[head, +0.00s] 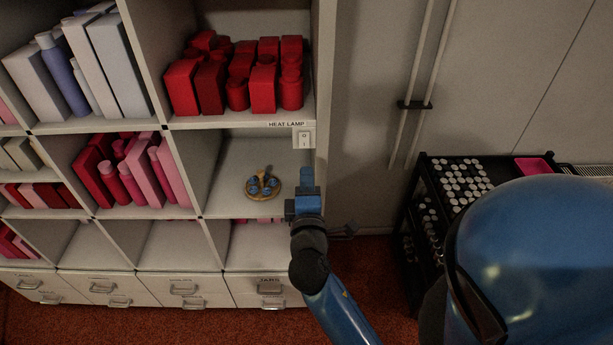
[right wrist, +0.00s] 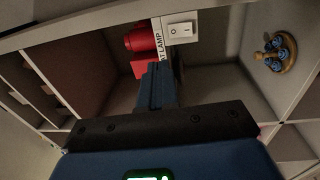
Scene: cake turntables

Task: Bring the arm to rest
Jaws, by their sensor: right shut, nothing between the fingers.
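My right gripper (head: 306,174) is shut and empty. It is raised in front of the right edge of the shelf unit, below the switch and right of the small turntable. In the right wrist view its blue fingers (right wrist: 158,78) are together and point toward the shelf, just below the switch in the picture. The white rocker switch (head: 304,138) sits by the label HEAT LAMP; it also shows in the right wrist view (right wrist: 180,30). I cannot tell which side is pressed. My left gripper is not in view.
The shelf unit (head: 192,243) holds red containers (head: 238,80), pink bottles and boxes, and a small round turntable (head: 263,187) with several blue items. A black rack (head: 420,205) with several round-topped items stands at the right. Open floor (head: 375,265) lies between them.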

